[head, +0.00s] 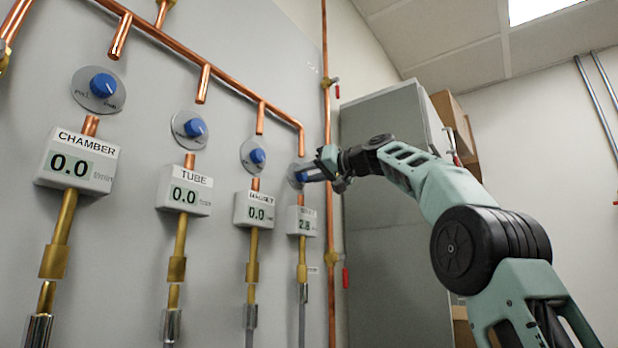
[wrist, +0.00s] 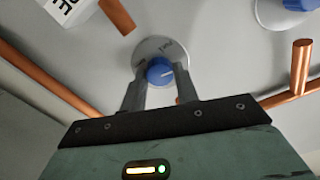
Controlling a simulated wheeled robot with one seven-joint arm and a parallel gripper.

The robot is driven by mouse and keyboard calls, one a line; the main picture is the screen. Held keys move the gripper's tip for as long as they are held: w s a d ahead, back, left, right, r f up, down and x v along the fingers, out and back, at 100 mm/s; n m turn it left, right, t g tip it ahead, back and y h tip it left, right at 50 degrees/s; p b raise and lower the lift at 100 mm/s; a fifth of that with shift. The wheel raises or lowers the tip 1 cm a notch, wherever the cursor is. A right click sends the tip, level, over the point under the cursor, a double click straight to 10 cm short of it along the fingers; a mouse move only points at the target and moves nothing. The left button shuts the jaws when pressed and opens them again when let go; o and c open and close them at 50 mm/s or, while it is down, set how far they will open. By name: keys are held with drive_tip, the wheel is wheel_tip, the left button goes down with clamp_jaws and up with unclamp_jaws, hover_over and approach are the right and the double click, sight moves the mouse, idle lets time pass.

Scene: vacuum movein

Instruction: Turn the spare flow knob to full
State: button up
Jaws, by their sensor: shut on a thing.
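The rightmost blue knob (head: 301,176) sits on a round grey dial plate on the wall panel. Its readout box (head: 302,221) below has a label too small to read for sure, and its display seems to start with 2. My gripper (head: 322,172) is at this knob, shut on it. In the wrist view the blue knob (wrist: 160,71) lies between the two fingertips of my gripper (wrist: 160,74), with a pale pointer line on its face. The dial plate (wrist: 163,47) shows partly lettered marking behind it. The fingers cover parts of the plate's lower edge.
Three more blue knobs, CHAMBER (head: 102,85), TUBE (head: 195,128) and a third (head: 257,156), stand to the left; their readouts show 0.0. Copper pipes (head: 205,84) run above. A vertical copper pipe (head: 327,120) and a grey cabinet (head: 385,200) stand close on the right.

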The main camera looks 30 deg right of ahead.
drive_tip(key=n+b, duration=0.1)
drive_tip(key=n, duration=0.4)
drive_tip(key=shift+f+n, duration=0.1)
drive_tip(key=shift+n, duration=0.2)
drive_tip(key=n, duration=0.4)
drive_tip(key=shift+n, duration=0.7)
drive_tip(key=o, duration=1)
drive_tip(key=shift+c, duration=0.2)
drive_tip(key=b+v, duration=0.6)
drive_tip(key=v, duration=1.1)
drive_tip(key=shift+s, duration=0.15)
